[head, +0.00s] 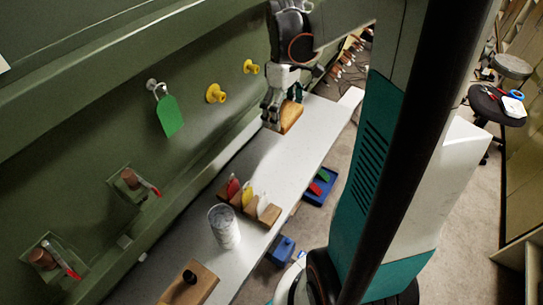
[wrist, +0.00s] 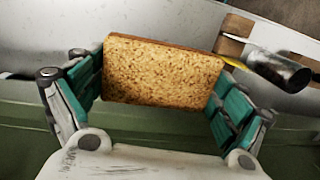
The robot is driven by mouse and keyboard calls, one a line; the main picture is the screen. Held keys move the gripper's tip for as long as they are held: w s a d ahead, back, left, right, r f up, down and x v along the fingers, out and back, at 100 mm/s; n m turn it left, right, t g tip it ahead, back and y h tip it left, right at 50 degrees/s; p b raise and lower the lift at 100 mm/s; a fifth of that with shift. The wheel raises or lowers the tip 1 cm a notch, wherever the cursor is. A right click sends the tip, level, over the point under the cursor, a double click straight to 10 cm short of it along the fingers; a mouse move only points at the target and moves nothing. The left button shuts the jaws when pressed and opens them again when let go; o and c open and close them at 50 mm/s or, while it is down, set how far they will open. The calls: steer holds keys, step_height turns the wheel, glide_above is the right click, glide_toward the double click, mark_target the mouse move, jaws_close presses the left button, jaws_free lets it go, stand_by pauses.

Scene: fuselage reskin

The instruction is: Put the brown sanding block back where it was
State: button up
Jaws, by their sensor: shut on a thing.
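The brown sanding block (head: 291,117) is between the fingers of my gripper (head: 282,108), over the far part of the white shelf in the head view. In the wrist view, the block (wrist: 163,75) shows its speckled tan face, with my gripper's (wrist: 160,92) teal-padded fingers pressed on its left and right ends. My gripper is shut on it. I cannot tell whether the block's underside touches the shelf.
The white shelf (head: 265,165) runs along the green wall. It bears a wooden rack (head: 240,203) with coloured items, a can (head: 224,227) and a wooden block with a black knob (head: 188,283). Yellow knobs (head: 215,93) and a green tag (head: 169,115) are on the wall.

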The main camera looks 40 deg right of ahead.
mark_target(282, 164)
step_height(282, 164, down, 19)
steer(key=b, duration=0.4)
steer(key=shift+f, duration=0.2)
steer(key=shift+r, duration=0.1)
steer(key=o, duration=1.1)
step_height(282, 164, up, 12)
steer(key=w+p, duration=0.1)
steer(key=p, duration=0.1)
steer(key=shift+d+p, duration=0.35)
steer(key=shift+d, duration=0.05)
steer(key=shift+w, duration=0.15)
